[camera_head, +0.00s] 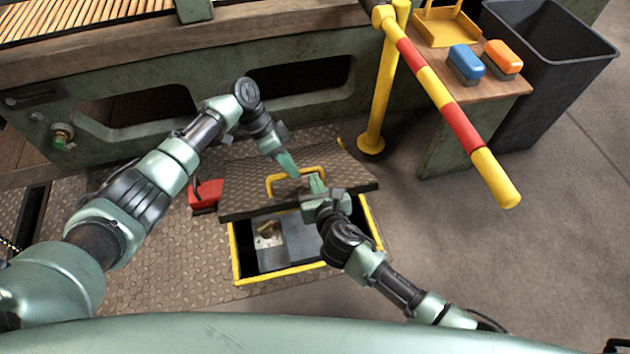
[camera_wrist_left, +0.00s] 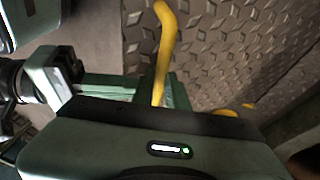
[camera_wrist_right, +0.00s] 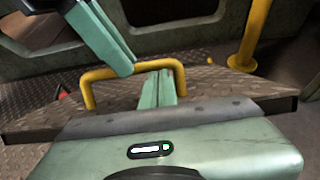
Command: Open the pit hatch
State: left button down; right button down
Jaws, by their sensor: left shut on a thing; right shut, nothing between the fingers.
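The pit hatch (camera_head: 345,174) is a brown tread-plate lid, tilted up with its near edge raised above the yellow-edged pit opening (camera_head: 281,277). Its yellow handle (camera_head: 296,171) stands on top and also shows in the left wrist view (camera_wrist_left: 165,45) and the right wrist view (camera_wrist_right: 133,67). My left gripper (camera_head: 291,172) is shut on the handle. My right gripper (camera_head: 316,183) is shut and empty, close to the handle at the lid's near side. My right wrist covers part of the pit opening's right side.
A red object (camera_head: 206,194) lies left of the hatch. A yellow post (camera_head: 380,100) with a red and yellow barrier arm (camera_head: 440,92) stands behind right. A small bench (camera_head: 505,88) holds blue and orange brushes. Open floor lies at right.

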aim_at(313, 171)
pick_arm(q)
jog(key=shift+w+a+f, duration=0.15)
jog(key=shift+a, duration=0.1)
pick_arm(e)
jog(key=shift+w+a+r, duration=0.25)
jog(key=shift+w+r, duration=0.55)
jog(key=shift+r, duration=0.1)
pick_arm(q)
jog(key=shift+f, duration=0.1)
pick_arm(e)
jog(key=shift+w+r, duration=0.2)
pick_arm(q)
jog(key=c, duration=1.6)
grip_release()
jog(key=shift+f, duration=0.1)
jog(key=shift+o, duration=1)
pick_arm(e)
jog(key=shift+f, duration=0.1)
pick_arm(q)
jog(key=shift+d, duration=0.1)
pick_arm(e)
jog(key=shift+f, duration=0.1)
pick_arm(q)
jog(key=shift+r, duration=0.2)
